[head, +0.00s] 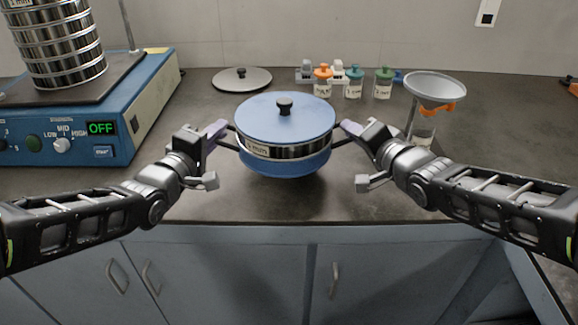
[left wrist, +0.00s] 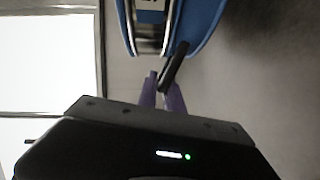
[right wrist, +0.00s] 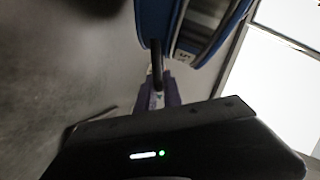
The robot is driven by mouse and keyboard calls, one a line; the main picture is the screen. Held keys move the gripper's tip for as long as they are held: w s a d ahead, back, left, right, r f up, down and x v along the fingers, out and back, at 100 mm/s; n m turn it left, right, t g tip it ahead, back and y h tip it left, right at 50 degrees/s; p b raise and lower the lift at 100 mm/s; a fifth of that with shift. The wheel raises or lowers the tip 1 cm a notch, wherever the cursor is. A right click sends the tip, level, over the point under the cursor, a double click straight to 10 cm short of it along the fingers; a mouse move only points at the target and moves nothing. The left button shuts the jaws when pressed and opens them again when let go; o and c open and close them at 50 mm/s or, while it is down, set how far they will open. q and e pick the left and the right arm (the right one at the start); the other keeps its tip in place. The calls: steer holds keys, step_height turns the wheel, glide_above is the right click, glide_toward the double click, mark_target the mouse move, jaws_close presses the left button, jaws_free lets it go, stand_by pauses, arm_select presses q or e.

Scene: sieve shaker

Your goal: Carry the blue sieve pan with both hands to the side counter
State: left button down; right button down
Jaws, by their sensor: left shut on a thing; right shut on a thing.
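The blue sieve pan (head: 284,165) is held between my two grippers, with a steel sieve ring (head: 300,150) labelled in mm and a blue lid (head: 285,116) with a black knob stacked on it. It looks level and seems raised above the counter near its front edge. My left gripper (head: 222,130) is shut on the dark handle at the pan's left side; the handle shows between the fingers in the left wrist view (left wrist: 173,68). My right gripper (head: 346,127) is shut on the right handle, seen in the right wrist view (right wrist: 157,65). No side counter can be identified for certain.
The blue shaker (head: 140,110) with display OFF and a sieve stack (head: 60,50) stands at left. A grey lid (head: 241,79) lies behind the pan. Cabinets (head: 240,275) are below.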

arm_select(q)
steer(key=shift+r, duration=0.1)
arm_select(e)
steer(key=shift+r, duration=0.1)
arm_select(q)
steer(key=shift+w+d, duration=0.1)
steer(key=shift+d, duration=0.15)
arm_select(e)
steer(key=shift+d, duration=0.3)
arm_select(q)
steer(key=shift+d, duration=0.15)
arm_select(e)
steer(key=shift+s+d, duration=0.1)
arm_select(q)
steer(key=shift+f, duration=0.2)
arm_select(e)
steer(key=shift+f, duration=0.2)
